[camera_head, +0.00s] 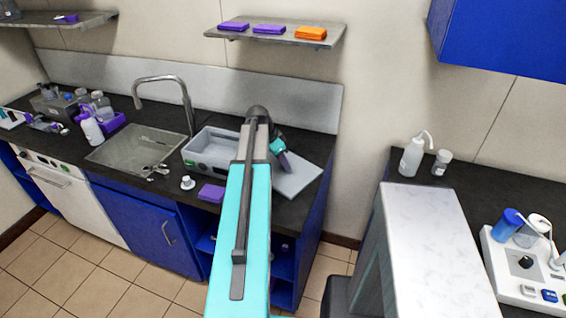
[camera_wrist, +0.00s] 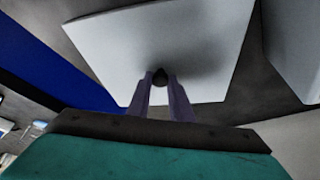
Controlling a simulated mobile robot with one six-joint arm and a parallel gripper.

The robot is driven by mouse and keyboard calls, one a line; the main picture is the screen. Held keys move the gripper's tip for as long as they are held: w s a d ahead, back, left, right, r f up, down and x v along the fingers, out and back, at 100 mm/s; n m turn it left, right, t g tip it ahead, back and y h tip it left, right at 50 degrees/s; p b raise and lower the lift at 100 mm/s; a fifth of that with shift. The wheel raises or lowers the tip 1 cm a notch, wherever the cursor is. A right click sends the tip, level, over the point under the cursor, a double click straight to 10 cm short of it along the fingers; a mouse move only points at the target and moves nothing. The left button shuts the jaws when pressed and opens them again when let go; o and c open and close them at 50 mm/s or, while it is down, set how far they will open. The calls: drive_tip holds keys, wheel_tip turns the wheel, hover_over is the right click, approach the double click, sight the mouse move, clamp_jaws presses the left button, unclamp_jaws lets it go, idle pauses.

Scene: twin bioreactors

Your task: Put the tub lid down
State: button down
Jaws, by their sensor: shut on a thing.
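The tub lid (camera_head: 302,181) is a flat pale-grey plate at the right end of the dark counter, right of the grey tub (camera_head: 205,165). In the wrist view the lid (camera_wrist: 205,35) fills the upper middle, with a small black knob. My gripper (camera_head: 287,166) is over the lid, partly hidden by my arm. In the wrist view my gripper (camera_wrist: 160,80) has its two fingers shut on the knob. The lid lies on the counter or just above it; I cannot tell which. The tub stands open, and my arm covers its right side.
A purple box (camera_head: 211,193) and a small white item (camera_head: 187,183) sit at the counter's front edge. The sink (camera_head: 135,149) and tap (camera_head: 182,95) are left of the tub. A shelf (camera_head: 275,36) hangs above. A white bottle (camera_head: 411,158) stands on the right counter.

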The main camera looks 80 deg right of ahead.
drive_tip(key=shift+f, duration=0.1)
drive_tip(key=c, duration=1.6)
unclamp_jaws()
drive_tip(key=shift+r, duration=0.2)
drive_tip(key=shift+b+v, duration=1.35)
drive_tip(key=shift+v, duration=4.6)
drive_tip(key=shift+w, duration=0.1)
drive_tip(key=shift+w, duration=0.1)
